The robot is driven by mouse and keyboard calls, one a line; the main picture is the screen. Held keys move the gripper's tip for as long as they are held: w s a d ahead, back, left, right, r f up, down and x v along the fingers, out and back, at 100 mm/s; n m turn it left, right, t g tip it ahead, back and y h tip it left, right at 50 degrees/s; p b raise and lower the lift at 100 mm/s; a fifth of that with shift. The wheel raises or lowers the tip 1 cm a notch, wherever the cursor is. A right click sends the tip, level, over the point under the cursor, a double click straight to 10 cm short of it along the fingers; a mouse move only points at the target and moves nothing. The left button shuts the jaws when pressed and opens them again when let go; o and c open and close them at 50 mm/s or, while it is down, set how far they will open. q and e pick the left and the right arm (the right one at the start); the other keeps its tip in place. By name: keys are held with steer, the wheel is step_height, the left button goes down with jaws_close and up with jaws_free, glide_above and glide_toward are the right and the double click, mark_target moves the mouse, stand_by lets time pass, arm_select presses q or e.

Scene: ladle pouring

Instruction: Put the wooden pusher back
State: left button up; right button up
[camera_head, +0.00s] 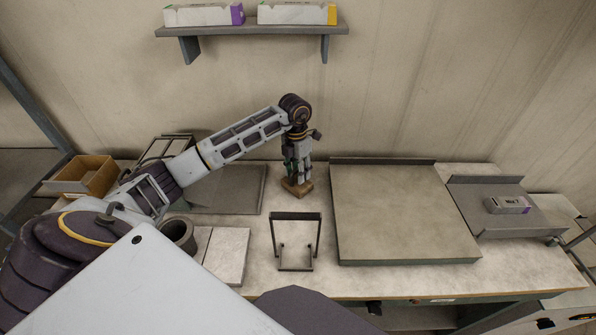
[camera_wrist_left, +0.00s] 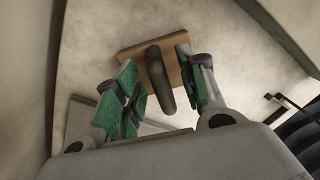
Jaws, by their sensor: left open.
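The wooden pusher (camera_head: 297,188) is a small tan block lying on the table, below my left gripper (camera_head: 297,168) in the head view. In the left wrist view the pusher (camera_wrist_left: 134,60) shows a flat wooden plate with a dark curved handle (camera_wrist_left: 159,80) standing up from it. My left gripper (camera_wrist_left: 160,85) has its green-padded fingers open, one on each side of the handle. The handle is between the fingers, and I see a gap on its left side. My right gripper is not in view.
A dark metal stand (camera_head: 296,218) is in front of the pusher. A large raised board (camera_head: 390,210) lies to the right, with a tray (camera_head: 505,220) bearing a small box beyond it. A wooden box (camera_head: 84,175), a dark pot (camera_head: 179,234) and a flat plate (camera_head: 228,255) are to the left.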

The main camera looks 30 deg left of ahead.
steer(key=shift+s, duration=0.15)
arm_select(q)
steer(key=shift+r, duration=0.25)
steer(key=shift+w+a+r, duration=0.1)
steer(key=shift+r, duration=0.5)
step_height(320, 180, up, 10)
steer(key=shift+a+r+b, duration=0.15)
steer(key=shift+a+b, duration=0.15)
steer(key=shift+b, duration=0.05)
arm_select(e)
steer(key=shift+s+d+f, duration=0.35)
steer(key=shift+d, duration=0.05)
arm_select(q)
steer(key=shift+w, duration=0.1)
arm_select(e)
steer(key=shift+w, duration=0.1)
